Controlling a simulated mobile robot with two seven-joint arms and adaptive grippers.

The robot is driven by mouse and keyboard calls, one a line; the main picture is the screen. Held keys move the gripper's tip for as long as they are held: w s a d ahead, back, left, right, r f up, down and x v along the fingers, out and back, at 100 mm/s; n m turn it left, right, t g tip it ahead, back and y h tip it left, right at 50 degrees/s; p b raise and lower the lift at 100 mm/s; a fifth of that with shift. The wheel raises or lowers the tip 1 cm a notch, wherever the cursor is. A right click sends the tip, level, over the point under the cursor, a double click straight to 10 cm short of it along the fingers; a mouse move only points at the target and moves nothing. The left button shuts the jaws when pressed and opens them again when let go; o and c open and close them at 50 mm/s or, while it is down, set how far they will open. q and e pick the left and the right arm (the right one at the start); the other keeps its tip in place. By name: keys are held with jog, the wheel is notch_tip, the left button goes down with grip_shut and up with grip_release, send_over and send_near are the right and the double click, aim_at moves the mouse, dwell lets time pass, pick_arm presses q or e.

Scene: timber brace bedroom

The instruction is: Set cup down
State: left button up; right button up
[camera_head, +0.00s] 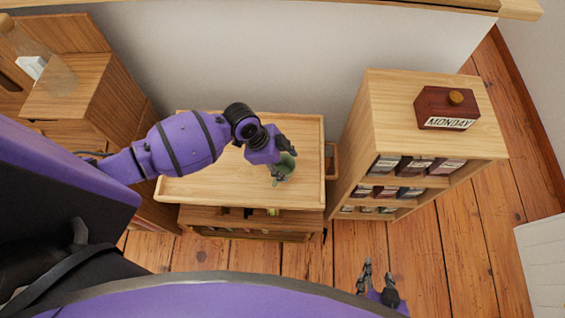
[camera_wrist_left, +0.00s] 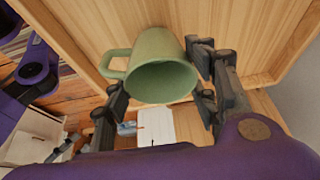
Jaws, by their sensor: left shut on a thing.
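A green cup (camera_head: 287,163) with a loop handle is at my left gripper (camera_head: 281,163), over the right half of a wooden trolley's top tray (camera_head: 225,181). In the left wrist view the cup (camera_wrist_left: 152,46) sits between the dark fingers of my left gripper (camera_wrist_left: 160,85), mouth towards the camera and handle to the left. The gripper is shut on the cup. The fingers hide part of it in the head view. Whether its base touches the tray cannot be told. My right gripper (camera_head: 377,280) is empty, fingers apart, above the floor at the bottom.
The tray has a raised rim and is otherwise clear. A wooden shelf unit (camera_head: 375,115) with several small boxes stands to the right, a dark red box (camera_head: 440,105) marked "MONDAY" on top. A wooden cabinet (camera_head: 78,92) with a clear glass vessel is at left.

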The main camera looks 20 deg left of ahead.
pick_arm(q)
jog(key=shift+f, duration=0.2)
jog(key=shift+f, duration=0.2)
jog(key=o, duration=1.3)
jog(key=shift+a+r, duration=0.1)
jog(key=shift+r, duration=0.25)
jog(key=v, duration=1.1)
jog(key=shift+r+p, duration=0.3)
jog(key=shift+p, duration=0.1)
jog(key=shift+a, duration=0.15)
